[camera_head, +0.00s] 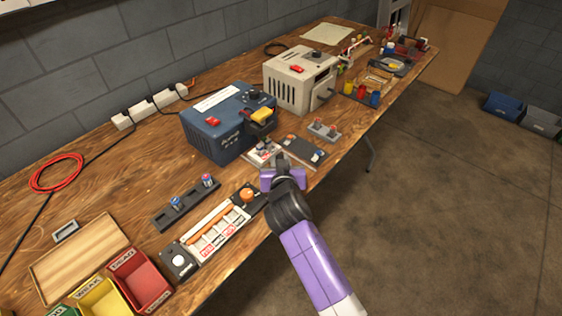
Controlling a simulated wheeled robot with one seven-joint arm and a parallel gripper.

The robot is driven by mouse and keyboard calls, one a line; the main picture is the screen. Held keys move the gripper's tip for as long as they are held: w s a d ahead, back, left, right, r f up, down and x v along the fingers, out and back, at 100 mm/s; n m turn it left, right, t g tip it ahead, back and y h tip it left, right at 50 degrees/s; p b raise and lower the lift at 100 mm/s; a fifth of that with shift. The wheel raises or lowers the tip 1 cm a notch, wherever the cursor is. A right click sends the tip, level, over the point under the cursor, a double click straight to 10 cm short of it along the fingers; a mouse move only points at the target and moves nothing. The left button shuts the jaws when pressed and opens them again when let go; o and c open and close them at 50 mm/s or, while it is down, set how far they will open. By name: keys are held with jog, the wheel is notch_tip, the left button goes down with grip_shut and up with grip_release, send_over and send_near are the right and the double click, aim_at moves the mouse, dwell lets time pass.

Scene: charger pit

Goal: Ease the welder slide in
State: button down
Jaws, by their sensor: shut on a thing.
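The blue welder (222,128) stands near the middle of the wooden bench, with a red button, a dark knob and a yellow-topped head (261,115) on its right side. A pale slide plate (257,151) with small parts on it lies low in front of the welder, under the head. My gripper (278,162) is at the front end of this slide. It is shut on the slide, though the hand and fingers hide the grip itself. I cannot tell how far the slide reaches in under the head.
A beige machine (293,82) stands behind the welder. A dark plate with small parts (302,150) lies right of my gripper. A dark rack (187,203) and a labelled strip with an orange rod (212,232) lie at the front left, near red (140,281) and yellow bins.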

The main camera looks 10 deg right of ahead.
jog(key=c, duration=1.3)
grip_release()
jog(key=shift+w+a, duration=0.15)
jog(key=shift+a, duration=0.05)
jog(key=shift+o, duration=0.2)
jog(key=shift+v, duration=3.9)
jog(key=shift+f, duration=0.1)
